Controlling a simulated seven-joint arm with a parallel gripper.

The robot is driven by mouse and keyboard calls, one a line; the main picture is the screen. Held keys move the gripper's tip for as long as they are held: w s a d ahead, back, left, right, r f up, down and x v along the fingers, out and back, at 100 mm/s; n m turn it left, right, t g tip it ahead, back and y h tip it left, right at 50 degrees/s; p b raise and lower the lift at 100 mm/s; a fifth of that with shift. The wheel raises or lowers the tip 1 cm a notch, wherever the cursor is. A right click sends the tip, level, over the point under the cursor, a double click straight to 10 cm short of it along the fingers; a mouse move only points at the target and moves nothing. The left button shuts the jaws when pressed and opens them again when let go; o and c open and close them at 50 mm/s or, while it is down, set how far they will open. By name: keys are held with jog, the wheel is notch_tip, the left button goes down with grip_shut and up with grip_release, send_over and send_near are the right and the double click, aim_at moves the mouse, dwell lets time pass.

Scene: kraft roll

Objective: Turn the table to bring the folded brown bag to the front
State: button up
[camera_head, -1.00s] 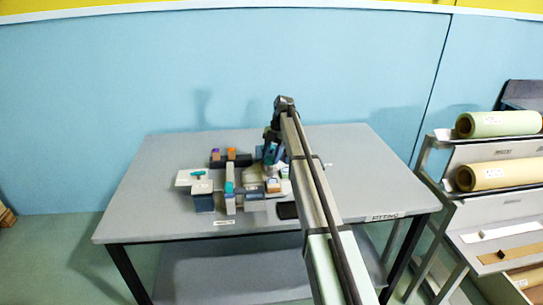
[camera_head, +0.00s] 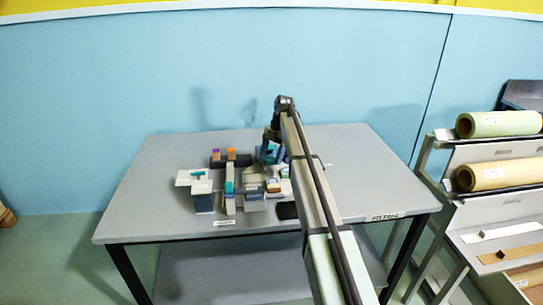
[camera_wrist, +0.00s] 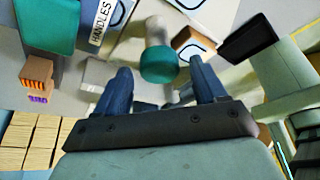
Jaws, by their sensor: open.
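The table the task means seems to be the low group of mounted parts on the grey workbench (camera_head: 160,165), but no clear turntable rim shows. My gripper (camera_head: 270,150) hangs over the right back of this group. In the wrist view my gripper (camera_wrist: 163,85) has its two blue fingers apart. A pale post with a teal round end (camera_wrist: 160,65) shows between and just beyond the fingertips; I cannot tell whether they touch it. A small brown block (camera_wrist: 193,40) is to its right. I cannot pick out the folded brown bag with certainty.
A black piece (camera_wrist: 247,38) is at right. A rack with paper rolls (camera_head: 495,175) stands right of the bench. The bench's left side is clear.

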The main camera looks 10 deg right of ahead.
jog(key=shift+w+d+r, duration=0.15)
jog(key=shift+w+r, duration=0.05)
jog(key=shift+r, duration=0.35)
jog(key=w+d+r, duration=0.3)
jog(key=w+d, duration=0.6)
jog(key=shift+w+d+r, duration=0.15)
jog(key=shift+w+d, duration=0.05)
jog(key=shift+d, duration=0.05)
